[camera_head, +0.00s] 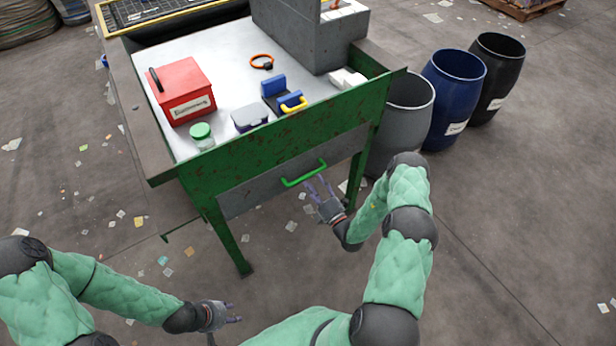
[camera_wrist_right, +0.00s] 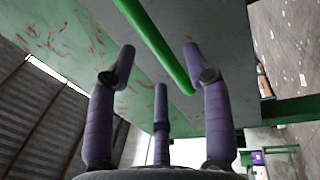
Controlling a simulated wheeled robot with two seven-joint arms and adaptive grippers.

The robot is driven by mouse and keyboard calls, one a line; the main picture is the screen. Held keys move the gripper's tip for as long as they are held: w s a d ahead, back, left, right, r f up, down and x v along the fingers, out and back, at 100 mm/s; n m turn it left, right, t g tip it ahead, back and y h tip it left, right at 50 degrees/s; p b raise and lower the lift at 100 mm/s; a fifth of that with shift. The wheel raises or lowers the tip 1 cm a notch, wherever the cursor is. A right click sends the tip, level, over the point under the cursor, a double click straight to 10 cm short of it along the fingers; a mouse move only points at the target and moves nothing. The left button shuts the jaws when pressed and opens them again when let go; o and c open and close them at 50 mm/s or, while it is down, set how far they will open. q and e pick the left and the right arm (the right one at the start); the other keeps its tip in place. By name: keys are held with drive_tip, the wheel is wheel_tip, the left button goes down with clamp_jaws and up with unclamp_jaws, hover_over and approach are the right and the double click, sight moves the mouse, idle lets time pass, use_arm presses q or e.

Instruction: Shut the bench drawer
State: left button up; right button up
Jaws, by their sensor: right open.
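The bench drawer has a grey front (camera_head: 245,192) under the bench's green front rail. A green bar handle (camera_head: 304,174) is fixed across it. I cannot tell how far the drawer stands out. My right gripper (camera_head: 319,186) is just below and in front of the handle's right part, open and empty. In the right wrist view its purple fingers (camera_wrist_right: 158,75) are spread, with the handle (camera_wrist_right: 150,42) running between the upper two and the grey drawer front (camera_wrist_right: 225,75) behind. Contact is unclear. My left gripper (camera_head: 236,313) is low, away from the bench, with fingers apart and empty.
On the bench top (camera_head: 215,55) are a red box (camera_head: 182,92), a green-lidded jar (camera_head: 201,136), a small case (camera_head: 249,117) and a blue-and-yellow item (camera_head: 284,97). Grey (camera_head: 408,105), blue (camera_head: 452,95) and black (camera_head: 497,75) barrels stand right of the bench. Paper scraps litter the floor.

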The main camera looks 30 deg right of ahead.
drive_tip(key=v, duration=0.6)
drive_tip(key=shift+s, duration=0.35)
drive_tip(key=shift+a, duration=0.1)
